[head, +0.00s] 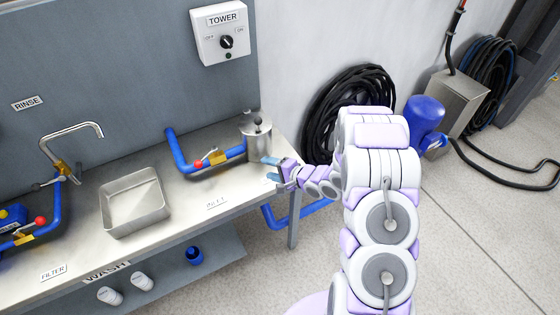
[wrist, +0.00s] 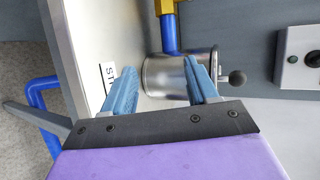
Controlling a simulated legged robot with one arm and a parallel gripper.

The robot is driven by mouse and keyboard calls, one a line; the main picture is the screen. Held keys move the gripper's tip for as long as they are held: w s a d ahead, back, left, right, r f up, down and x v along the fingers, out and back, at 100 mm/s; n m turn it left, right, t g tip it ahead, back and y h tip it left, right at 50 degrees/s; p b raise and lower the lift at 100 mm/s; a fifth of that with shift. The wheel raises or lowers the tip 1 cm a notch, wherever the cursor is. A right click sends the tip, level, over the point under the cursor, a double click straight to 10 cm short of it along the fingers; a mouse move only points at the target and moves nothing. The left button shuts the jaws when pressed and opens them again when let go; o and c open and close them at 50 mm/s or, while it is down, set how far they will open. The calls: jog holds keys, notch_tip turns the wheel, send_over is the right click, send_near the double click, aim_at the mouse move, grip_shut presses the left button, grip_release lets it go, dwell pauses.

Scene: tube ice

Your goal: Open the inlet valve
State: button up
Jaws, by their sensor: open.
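In the head view, a blue pipe with a yellow valve body (head: 219,157) and a red-ball lever (head: 198,164) runs along the counter into a metal canister (head: 256,138). A second red-ball valve (head: 40,221) sits on the blue pipe at the far left. I cannot tell which one is the inlet valve. My gripper (head: 271,168) is at the counter's right end, in front of the canister. In the wrist view my gripper (wrist: 161,66) is open, with the canister (wrist: 168,78) beyond its fingers. Part of the yellow fitting (wrist: 164,7) shows at the top edge.
A steel tray (head: 135,205) and a tap (head: 75,140) are on the counter's left. A TOWER switch box (head: 221,35) is on the wall. Coiled black hose (head: 325,115) hangs behind my arm.

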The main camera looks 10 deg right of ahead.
jog(key=shift+w+d+r+n+g+h, duration=0.2)
jog(key=shift+d+r+n+h, duration=0.2)
jog(key=shift+d+h, duration=0.35)
jog(key=shift+w+d+r+n+g+h, duration=0.1)
jog(key=shift+w+d+r+n+h, duration=0.15)
jog(key=shift+d+r+h, duration=0.45)
jog(key=shift+d+f, duration=0.15)
jog(key=shift+f, duration=0.05)
